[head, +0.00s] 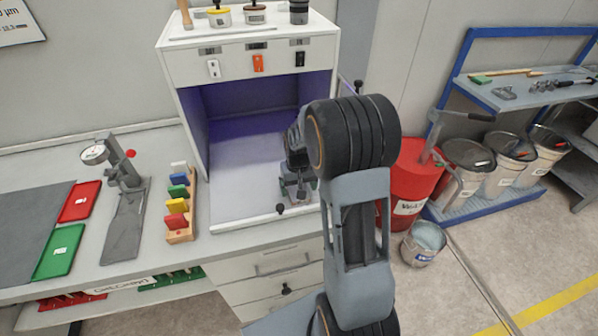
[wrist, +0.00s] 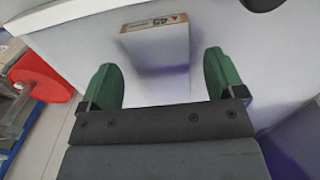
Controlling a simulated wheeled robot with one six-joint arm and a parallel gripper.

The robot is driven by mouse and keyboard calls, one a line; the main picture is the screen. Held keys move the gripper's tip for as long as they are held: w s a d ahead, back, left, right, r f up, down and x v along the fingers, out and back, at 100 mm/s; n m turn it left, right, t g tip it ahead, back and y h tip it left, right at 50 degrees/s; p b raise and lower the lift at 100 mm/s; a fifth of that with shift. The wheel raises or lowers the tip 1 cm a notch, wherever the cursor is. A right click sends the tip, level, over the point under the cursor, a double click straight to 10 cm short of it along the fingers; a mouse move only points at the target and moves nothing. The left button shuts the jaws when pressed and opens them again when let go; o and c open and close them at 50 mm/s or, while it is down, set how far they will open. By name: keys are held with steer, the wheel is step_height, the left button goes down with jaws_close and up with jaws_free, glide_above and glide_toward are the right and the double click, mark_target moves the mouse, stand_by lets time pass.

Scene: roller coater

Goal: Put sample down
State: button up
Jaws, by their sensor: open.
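The sample (wrist: 156,37) is a small pale block or panel with a brown edge labelled 45, seen in the wrist view. It is on the pale floor of the light booth (head: 245,150). My gripper (wrist: 160,75) is open, its two green fingers on either side of the sample's near part with visible gaps, not touching it. In the head view my gripper (head: 299,188) is low inside the booth at the right front, and my arm hides part of that area. The sample cannot be made out clearly there.
A red drum (head: 408,180) stands right. The booth's left floor is clear.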

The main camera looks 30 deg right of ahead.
step_height(320, 180, up, 10)
steer(key=s+a+r+n+t, duration=0.1)
steer(key=s+a+r+t, duration=0.1)
steer(key=s+a, duration=0.2)
steer(key=s+a+r+n+t, duration=0.1)
steer(key=s+a, duration=0.4)
steer(key=s, duration=0.6)
step_height(320, 180, up, 2)
steer(key=shift+s+r+t+b, duration=0.1)
steer(key=shift+s+t+b, duration=0.2)
steer(key=shift+t, duration=0.4)
